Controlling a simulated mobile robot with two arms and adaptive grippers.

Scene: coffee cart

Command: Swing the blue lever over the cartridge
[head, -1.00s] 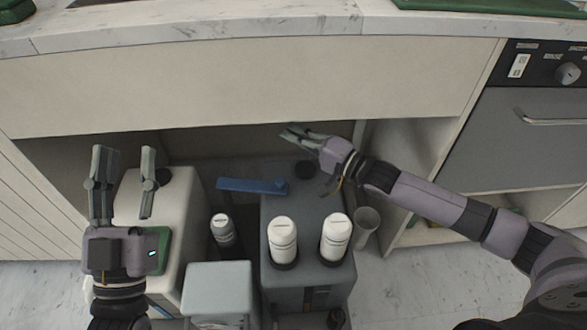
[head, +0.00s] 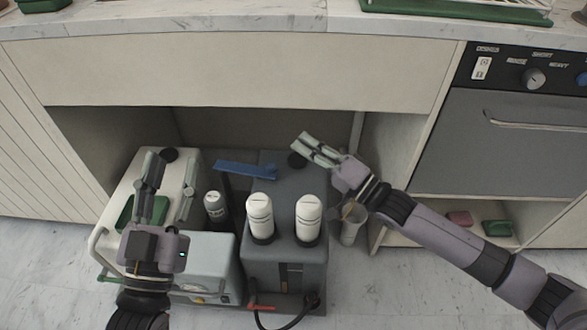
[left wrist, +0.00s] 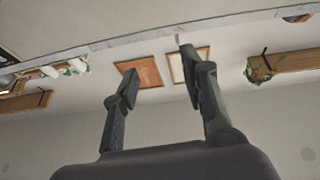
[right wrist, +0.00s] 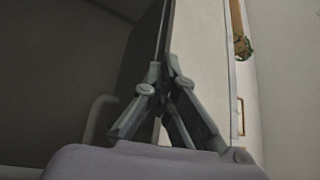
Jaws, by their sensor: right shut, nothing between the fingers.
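The blue lever (head: 245,170) lies roughly level at the back of the dark grey machine (head: 285,262). Its left end sticks out past the machine's left side. Two white capped cylinders (head: 260,212) (head: 308,215) stand upright at the machine's front, clear of the lever; I cannot tell which item is the cartridge. My right gripper (head: 308,146) is shut and empty, to the right of and beyond the lever, apart from it. It also shows in the right wrist view (right wrist: 163,72). My left gripper (head: 172,172) is open and empty over the pale box at left, away from the lever.
A smaller white-capped bottle (head: 214,207) stands left of the machine. A pale blue-grey box (head: 208,262) is in front of it. A cup-like container (head: 352,225) stands at the machine's right. The cabinet recess and counter front (head: 230,75) bound the space behind.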

